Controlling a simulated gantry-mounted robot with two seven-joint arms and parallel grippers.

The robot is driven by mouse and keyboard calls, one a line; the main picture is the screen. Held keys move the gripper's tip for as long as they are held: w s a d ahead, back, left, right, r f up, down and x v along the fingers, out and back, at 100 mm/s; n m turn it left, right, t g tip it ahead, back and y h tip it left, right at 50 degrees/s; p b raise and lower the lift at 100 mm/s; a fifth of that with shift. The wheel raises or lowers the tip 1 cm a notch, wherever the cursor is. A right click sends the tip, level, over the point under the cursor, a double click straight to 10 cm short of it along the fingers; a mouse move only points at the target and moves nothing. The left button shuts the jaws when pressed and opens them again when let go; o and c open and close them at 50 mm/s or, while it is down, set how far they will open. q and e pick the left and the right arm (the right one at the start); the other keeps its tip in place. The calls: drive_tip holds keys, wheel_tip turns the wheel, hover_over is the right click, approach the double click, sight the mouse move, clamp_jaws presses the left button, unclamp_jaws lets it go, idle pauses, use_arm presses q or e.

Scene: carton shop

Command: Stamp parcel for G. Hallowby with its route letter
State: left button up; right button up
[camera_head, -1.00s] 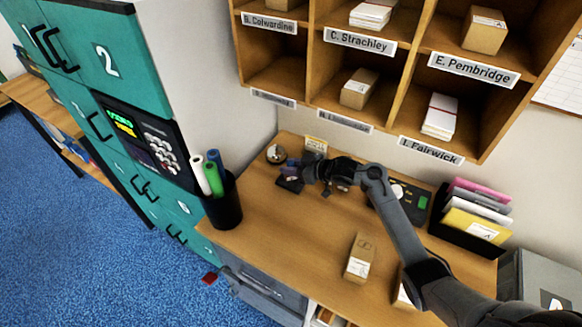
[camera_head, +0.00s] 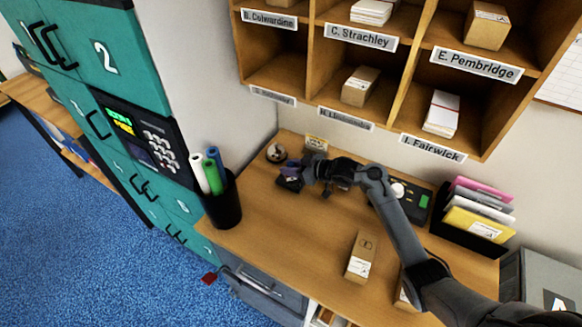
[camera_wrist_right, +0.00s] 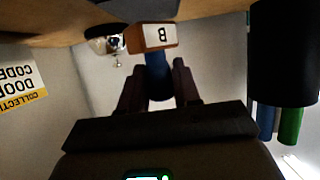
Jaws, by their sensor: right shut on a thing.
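My right gripper (camera_head: 300,172) is over the back left of the desk, and its arm crosses in from the lower right. In the right wrist view its fingers (camera_wrist_right: 157,85) are shut on a stamp with a blue handle (camera_wrist_right: 157,72) and a brown block marked B (camera_wrist_right: 158,36). A small dark pad (camera_head: 290,184) lies at the gripper in the head view; whether the stamp touches it is unclear. One brown parcel (camera_head: 361,257) lies on the front middle of the desk. Another parcel (camera_head: 402,299) is partly hidden by my arm. Their names are too small to read. My left gripper is out of view.
A pen cup (camera_head: 224,203) stands at the desk's left edge, near teal lockers (camera_head: 75,60). A silver bell (camera_head: 276,153) and a small yellow sign (camera_head: 316,143) are at the back. Folders (camera_head: 476,220) stand right. Labelled pigeonholes (camera_head: 392,75) hang above. The desk's middle is free.

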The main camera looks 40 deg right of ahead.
drive_tip(key=shift+f, duration=0.5)
idle(0.4)
idle(0.6)
drive_tip(key=shift+f, duration=0.2)
idle(0.8)
drive_tip(key=shift+r, duration=0.15)
wheel_tip(320, 180, up, 3)
drive_tip(key=p, duration=0.3)
drive_tip(key=shift+r, duration=0.1)
wheel_tip(320, 180, up, 4)
drive_tip(key=p, duration=0.4)
